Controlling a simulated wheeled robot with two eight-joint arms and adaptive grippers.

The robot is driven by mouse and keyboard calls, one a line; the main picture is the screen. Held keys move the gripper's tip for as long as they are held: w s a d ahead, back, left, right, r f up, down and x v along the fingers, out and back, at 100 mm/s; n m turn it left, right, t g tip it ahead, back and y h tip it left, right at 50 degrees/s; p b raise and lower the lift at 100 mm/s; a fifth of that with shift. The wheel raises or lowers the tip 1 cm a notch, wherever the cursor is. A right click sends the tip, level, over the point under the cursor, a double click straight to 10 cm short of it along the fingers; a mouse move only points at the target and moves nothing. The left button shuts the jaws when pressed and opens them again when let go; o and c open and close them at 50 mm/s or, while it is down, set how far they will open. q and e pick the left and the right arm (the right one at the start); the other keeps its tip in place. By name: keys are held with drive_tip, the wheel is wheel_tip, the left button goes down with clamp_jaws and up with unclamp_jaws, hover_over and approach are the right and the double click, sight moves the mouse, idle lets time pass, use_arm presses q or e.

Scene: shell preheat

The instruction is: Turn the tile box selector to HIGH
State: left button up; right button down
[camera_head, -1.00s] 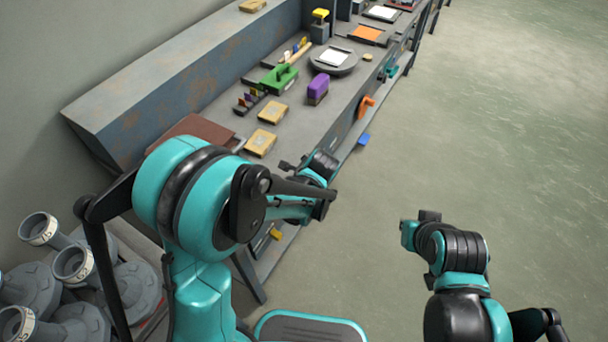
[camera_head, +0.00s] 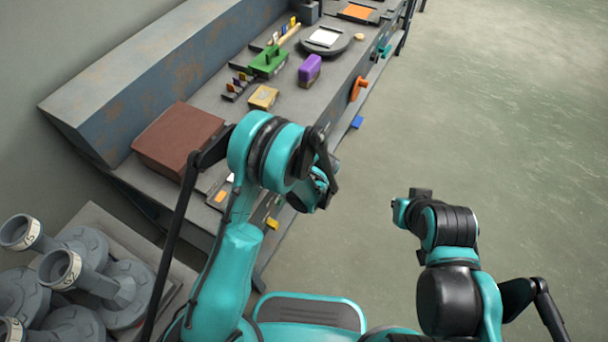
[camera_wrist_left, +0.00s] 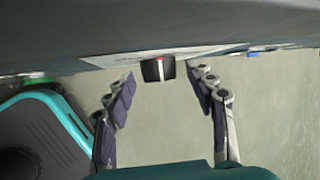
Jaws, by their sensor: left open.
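A dark selector knob (camera_wrist_left: 158,68) with a red pointer mark stands out from the bench front in the left wrist view. A pale label strip (camera_wrist_left: 125,58) runs behind it; its lettering cannot be read. My left gripper (camera_wrist_left: 164,97) is open, its fingers apart on either side of the knob's line and not visibly touching it. In the head view my left gripper (camera_head: 318,192) is at the bench front, partly hidden by its own arm, and the knob is hidden. A red-brown box (camera_head: 180,140) sits on the bench. My right gripper (camera_head: 403,210) is over the floor; its fingers are unclear.
The bench (camera_head: 300,98) holds a green block (camera_head: 268,62), a purple block (camera_head: 310,70) and a tan block (camera_head: 263,97). An orange handle (camera_head: 357,88) and a blue tab (camera_head: 356,122) project from its front. Grey weights (camera_head: 110,290) stand lower left. The right-hand floor is clear.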

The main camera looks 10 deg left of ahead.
use_arm(q)
drive_tip(key=c, duration=1.1)
drive_tip(key=shift+c, duration=0.2)
drive_tip(key=shift+w, duration=0.1)
drive_tip(key=shift+w+d+m+g+y+b, duration=0.2)
drive_tip(key=shift+g+y, duration=0.25)
drive_tip(key=shift+g, duration=0.55)
drive_tip(key=shift+w+a+m+g+y+b, duration=0.1)
drive_tip(key=shift+m+g+y, duration=0.3)
drive_tip(key=shift+g, duration=0.6)
drive_tip(key=shift+w+d+m+g+y+b, duration=0.15)
drive_tip(key=shift+g+y, duration=0.3)
drive_tip(key=shift+g, duration=0.55)
drive_tip(key=shift+a, duration=0.1)
